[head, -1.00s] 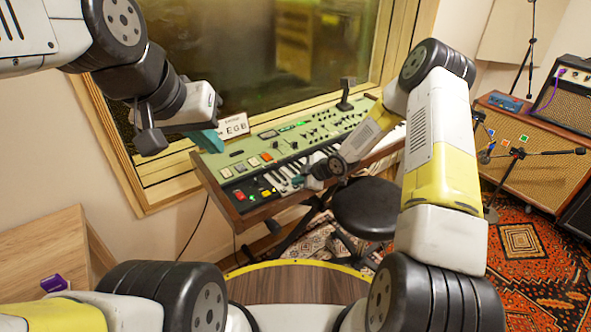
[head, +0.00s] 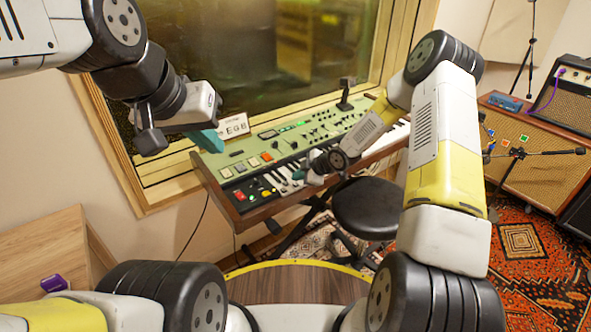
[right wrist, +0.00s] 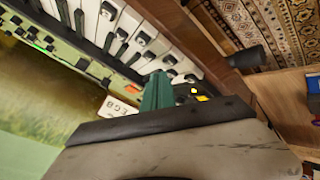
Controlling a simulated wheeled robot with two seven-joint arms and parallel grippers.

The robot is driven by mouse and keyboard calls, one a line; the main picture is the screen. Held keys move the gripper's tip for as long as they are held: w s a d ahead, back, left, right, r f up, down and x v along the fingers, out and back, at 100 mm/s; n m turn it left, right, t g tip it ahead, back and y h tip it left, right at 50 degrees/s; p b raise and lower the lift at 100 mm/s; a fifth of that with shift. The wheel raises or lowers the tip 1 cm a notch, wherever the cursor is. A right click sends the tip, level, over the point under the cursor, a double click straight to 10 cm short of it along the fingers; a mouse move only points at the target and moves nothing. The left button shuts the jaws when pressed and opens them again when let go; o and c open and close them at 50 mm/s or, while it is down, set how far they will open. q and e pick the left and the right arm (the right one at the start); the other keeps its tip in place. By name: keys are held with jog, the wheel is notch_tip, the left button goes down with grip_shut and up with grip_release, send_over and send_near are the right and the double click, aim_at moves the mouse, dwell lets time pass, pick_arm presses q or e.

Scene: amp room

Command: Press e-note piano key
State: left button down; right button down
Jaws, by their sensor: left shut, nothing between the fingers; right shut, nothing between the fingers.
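The keyboard (head: 227,186) stands in front of the window, with a green control panel and a row of black and white piano keys (head: 283,185). The keys (right wrist: 157,45) also show in the right wrist view, some with small dark markings too small to read. My right gripper (head: 298,176) is shut and empty at the left part of the keys. Its teal fingers (right wrist: 157,92) are close to the white keys; I cannot tell if they touch. My left gripper (head: 210,139) is shut and empty, raised by the panel's left end. Which key is E is not clear.
A card reading "EGB" (head: 234,126) stands behind the panel; it also shows in the right wrist view (right wrist: 117,107). A black stool (head: 366,207) is in front of the keyboard. An amplifier (head: 535,150) stands at right, and a wooden cabinet (head: 45,240) at left.

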jog(key=shift+r, duration=2.5)
notch_tip(320, 180, up, 14)
jog(key=m+h, duration=0.4)
jog(key=m, duration=0.1)
send_over(298, 187)
jog(key=s+d, duration=0.4)
jog(key=d, duration=0.5)
jog(key=s+d+r+m+h, duration=0.2)
jog(key=s+d+r+m, duration=0.2)
jog(key=s+r, duration=0.45)
jog(key=s+r+m, duration=0.4)
jog(key=s, duration=0.7)
jog(key=s+r+m+y, duration=0.1)
jog(key=s+r+m, duration=0.3)
jog(key=s, duration=0.7)
jog(key=shift+s+d+r+m, duration=0.15)
jog(key=shift+s+r+m, duration=0.2)
jog(key=shift+m, duration=0.15)
